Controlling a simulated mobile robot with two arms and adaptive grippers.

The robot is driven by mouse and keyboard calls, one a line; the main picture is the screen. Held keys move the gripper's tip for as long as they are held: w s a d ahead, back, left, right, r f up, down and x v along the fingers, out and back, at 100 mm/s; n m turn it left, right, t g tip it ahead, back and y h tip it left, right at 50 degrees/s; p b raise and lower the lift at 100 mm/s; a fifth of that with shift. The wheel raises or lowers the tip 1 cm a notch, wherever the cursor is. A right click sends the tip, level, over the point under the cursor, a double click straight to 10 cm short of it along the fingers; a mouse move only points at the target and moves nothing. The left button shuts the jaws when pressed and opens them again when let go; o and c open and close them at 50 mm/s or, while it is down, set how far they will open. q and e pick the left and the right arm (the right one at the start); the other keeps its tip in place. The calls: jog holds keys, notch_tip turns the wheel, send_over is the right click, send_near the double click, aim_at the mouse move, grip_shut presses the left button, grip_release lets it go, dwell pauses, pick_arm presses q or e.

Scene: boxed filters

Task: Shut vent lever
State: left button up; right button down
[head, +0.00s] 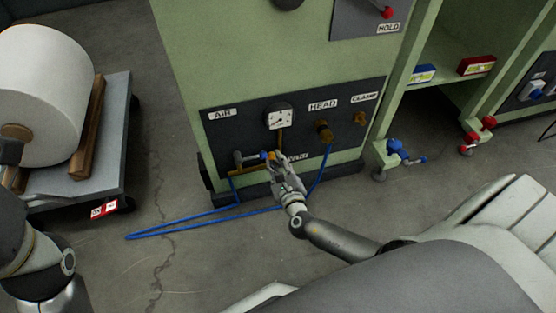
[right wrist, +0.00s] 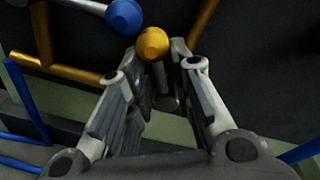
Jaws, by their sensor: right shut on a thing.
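The vent lever has a yellow ball knob (right wrist: 152,43) and a short grey stem. It sits at the fingertips of my right gripper (right wrist: 155,62) in the right wrist view, with the fingers on either side of the stem. In the head view my right gripper (head: 276,164) is at the lower part of the dark panel (head: 222,135), shut on the lever and partly covering the vent label (head: 297,157). The lever's pivot is mostly hidden.
A blue-knobbed lever (right wrist: 125,17) is close beside the yellow knob, on brass pipework (right wrist: 75,72). A blue hose (head: 190,224) loops on the floor. A gauge (head: 279,117) is above. A cart (head: 112,135) with a white roll (head: 45,85) stands left.

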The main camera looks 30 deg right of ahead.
jog(key=shift+a, duration=0.1)
jog(key=c, duration=1.3)
grip_release()
jog(key=v, duration=0.7)
jog(key=shift+s, duration=0.3)
